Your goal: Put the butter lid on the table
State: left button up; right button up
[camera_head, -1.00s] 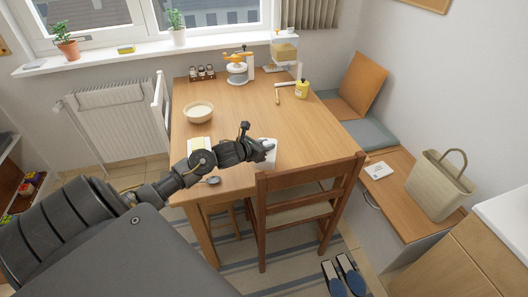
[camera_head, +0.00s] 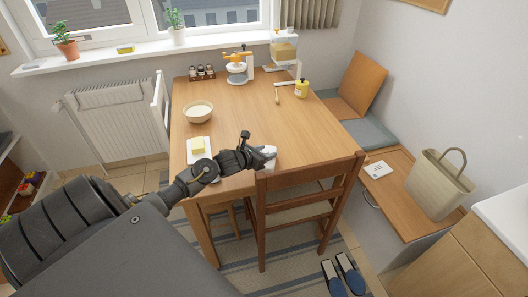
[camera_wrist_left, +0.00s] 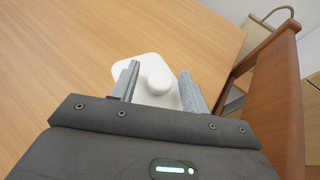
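The white butter lid (camera_wrist_left: 148,68) with its round knob lies flat, apparently on the table, near the front edge by the chair. In the head view the lid (camera_head: 270,163) is partly hidden by my left gripper (camera_head: 265,152). In the left wrist view the fingers of my left gripper (camera_wrist_left: 160,88) stand on both sides of the knob, with a small gap at each side, so it is open. The butter (camera_head: 198,145) sits uncovered on its white dish (camera_head: 193,158) at the table's left side. The wooden table (camera_head: 240,110) fills the middle. My right gripper is not in view.
A wooden chair (camera_head: 310,185) stands against the table's front edge, close to my left gripper. A cream bowl (camera_head: 198,112) stands behind the butter. The table's centre is clear.

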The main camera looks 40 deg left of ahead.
pick_arm(q)
jog(key=shift+r, duration=0.15)
jog(key=v, duration=1.2)
jog(key=shift+b, duration=0.45)
jog(key=shift+s, duration=0.1)
